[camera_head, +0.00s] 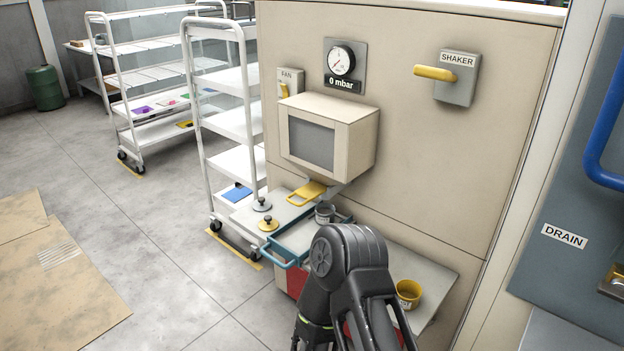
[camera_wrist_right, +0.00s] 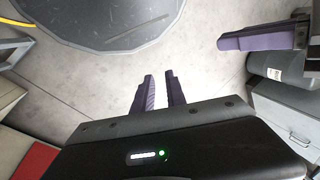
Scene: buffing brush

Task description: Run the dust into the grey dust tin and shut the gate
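The grey dust tin (camera_head: 324,213) stands at the back of a blue-rimmed tray (camera_head: 290,250), beneath the wall box. A yellow handle (camera_head: 306,193), seemingly the gate, sticks out flat under the box (camera_head: 327,136); I cannot tell whether the gate is open. No dust shows. A yellow tin (camera_head: 408,294) stands on the light surface at right. My right gripper (camera_wrist_right: 160,74) is open and empty, its two purple fingers a little apart above the floor. My left gripper (camera_wrist_right: 240,40) seems to show at the right wrist view's upper right; its finger gap is unclear.
A grey-knobbed lid (camera_head: 262,205) and a yellow-knobbed lid (camera_head: 268,224) lie beside the tray. The gauge (camera_head: 342,62) reads 0 mbar. FAN (camera_head: 290,85) and SHAKER (camera_head: 456,78) levers are on the wall. White trolleys (camera_head: 235,115) stand left; floor there is mostly clear.

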